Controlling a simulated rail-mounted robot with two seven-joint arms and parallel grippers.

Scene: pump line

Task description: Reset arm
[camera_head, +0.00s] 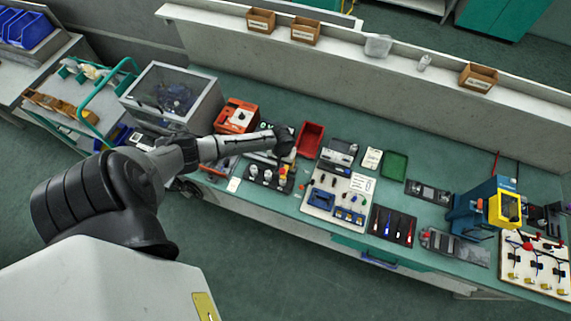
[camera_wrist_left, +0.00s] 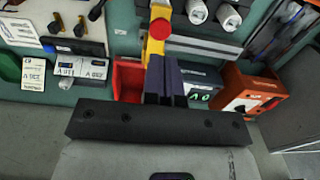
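My left gripper (camera_head: 286,147) is over the workbench, beside the red bin. In the left wrist view its two dark fingers (camera_wrist_left: 166,82) are close together, with no wide gap. A yellow part with a red round cap (camera_wrist_left: 159,27) shows just beyond the fingertips; I cannot tell whether they touch it. White cylindrical parts (camera_wrist_left: 196,11) stand in a row beside it, in the black holder (camera_head: 262,180). My arm hides some of the bench near the holder in the head view. My right gripper is not in view.
On the bench are a red bin (camera_head: 311,139), an orange device (camera_head: 237,116), a clear-lidded machine (camera_head: 173,98), a white parts board (camera_head: 327,205), a green tray (camera_head: 394,165) and a blue-and-yellow press (camera_head: 485,208). Cardboard boxes (camera_head: 305,30) stand on the ledge behind.

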